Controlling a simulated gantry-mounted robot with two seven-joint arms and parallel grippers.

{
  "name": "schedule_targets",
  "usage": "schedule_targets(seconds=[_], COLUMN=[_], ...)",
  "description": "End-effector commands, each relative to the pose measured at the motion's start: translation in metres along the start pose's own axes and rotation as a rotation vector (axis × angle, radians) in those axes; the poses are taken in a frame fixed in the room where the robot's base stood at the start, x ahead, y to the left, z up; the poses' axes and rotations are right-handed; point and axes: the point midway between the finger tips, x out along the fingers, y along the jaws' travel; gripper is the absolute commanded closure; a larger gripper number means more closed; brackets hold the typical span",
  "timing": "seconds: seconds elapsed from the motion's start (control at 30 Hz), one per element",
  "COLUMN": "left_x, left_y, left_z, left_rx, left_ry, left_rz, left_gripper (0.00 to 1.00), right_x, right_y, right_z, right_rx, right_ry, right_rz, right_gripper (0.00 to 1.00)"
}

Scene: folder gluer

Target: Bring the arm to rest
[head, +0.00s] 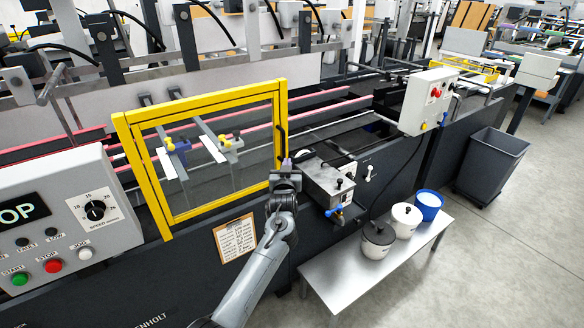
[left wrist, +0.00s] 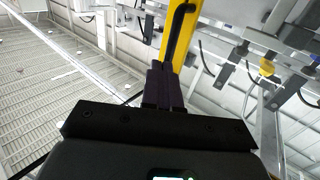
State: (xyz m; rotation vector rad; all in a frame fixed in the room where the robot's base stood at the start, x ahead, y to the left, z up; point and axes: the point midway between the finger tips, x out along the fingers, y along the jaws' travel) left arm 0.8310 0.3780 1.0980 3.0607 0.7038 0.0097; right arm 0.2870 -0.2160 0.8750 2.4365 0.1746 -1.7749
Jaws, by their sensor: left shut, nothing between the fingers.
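My left arm reaches up from the bottom of the head view. Its gripper (head: 286,163) is at the right post of the yellow-framed guard door (head: 205,210), just below the door's black handle (head: 281,143). In the left wrist view the two dark fingers (left wrist: 160,85) are together with nothing between them. The yellow post and black handle (left wrist: 179,28) rise just beyond the fingertips. I cannot tell whether the fingers touch the post. The guard door stands in front of the machine's belts. My right gripper does not show.
A control panel (head: 60,225) with buttons and a dial is at the left. A grey glue unit (head: 328,181) is close right of my gripper. A low bench (head: 345,278) holds several pots. A dark bin (head: 492,165) stands at the right. The floor at lower right is clear.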

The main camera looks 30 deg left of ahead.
Motion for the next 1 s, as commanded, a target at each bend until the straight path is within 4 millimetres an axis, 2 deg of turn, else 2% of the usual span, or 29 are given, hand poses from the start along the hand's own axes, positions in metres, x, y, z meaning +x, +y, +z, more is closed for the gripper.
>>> schedule_targets(seconds=[0.1,0.33,0.47,0.57,0.67,0.77,0.8,0.9,0.97,1.0], left_x=[-0.013,-0.024,-0.029,-0.038,-0.053,-0.081,-0.096,-0.142,-0.171,-0.192], left_y=[0.010,0.017,0.016,0.010,-0.002,-0.020,-0.029,-0.053,-0.065,-0.072], left_z=[0.000,0.001,0.021,0.057,0.110,0.173,0.199,0.253,0.278,0.293], left_rx=[0.000,0.000,0.012,0.034,0.070,0.118,0.138,0.186,0.208,0.221], left_ry=[0.000,-0.001,-0.025,-0.066,-0.127,-0.197,-0.223,-0.276,-0.318,-0.351], left_rz=[0.002,0.000,0.000,-0.001,-0.004,-0.005,-0.004,0.015,0.037,0.055], left_gripper=[1.00,1.00,1.00,1.00,1.00,1.00,1.00,1.00,1.00,1.00], right_x=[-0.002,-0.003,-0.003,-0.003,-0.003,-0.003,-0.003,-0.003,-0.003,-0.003], right_y=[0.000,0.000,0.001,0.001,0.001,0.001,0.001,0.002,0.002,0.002], right_z=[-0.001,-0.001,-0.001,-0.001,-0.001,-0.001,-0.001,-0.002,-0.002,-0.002], right_rx=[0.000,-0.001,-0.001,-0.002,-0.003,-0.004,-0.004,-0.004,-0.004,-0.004], right_ry=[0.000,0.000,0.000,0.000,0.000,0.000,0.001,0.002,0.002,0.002], right_rz=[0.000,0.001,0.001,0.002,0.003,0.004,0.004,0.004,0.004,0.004], right_gripper=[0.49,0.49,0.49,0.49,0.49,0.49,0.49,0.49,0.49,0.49])
